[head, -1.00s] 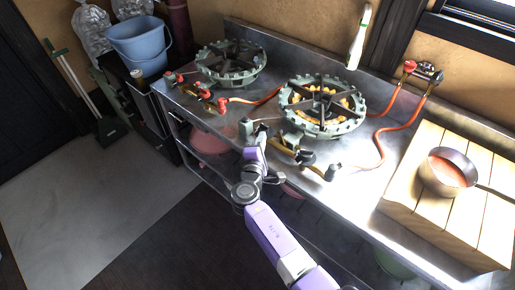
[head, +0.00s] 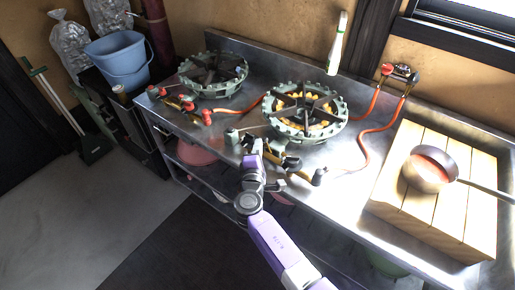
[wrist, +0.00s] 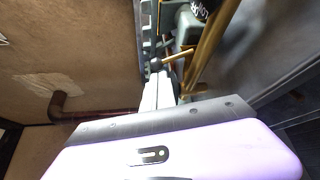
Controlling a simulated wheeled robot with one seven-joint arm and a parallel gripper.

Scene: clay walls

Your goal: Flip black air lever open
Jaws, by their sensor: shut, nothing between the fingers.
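The right-hand burner (head: 305,112) is a green ring stove on the steel counter, with brass pipes and dark fittings at its front. A small black part (head: 291,162) sits among these fittings; I cannot tell for sure that it is the air lever. My gripper (head: 258,147) is at the counter's front edge, just left of these fittings. In the wrist view its pale fingers (wrist: 160,92) are shut and empty, close beside the brass pipes (wrist: 208,48) and green burner metal. A dark knob-like part (wrist: 202,8) shows at the top edge. Contact is unclear.
A second burner (head: 213,74) stands at the back left. Orange hoses (head: 366,128) run over the counter. A pan (head: 430,168) sits on a wooden slatted board (head: 462,207) at right. A green-white bottle (head: 337,45) is by the wall. A blue bucket (head: 118,58) is at left.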

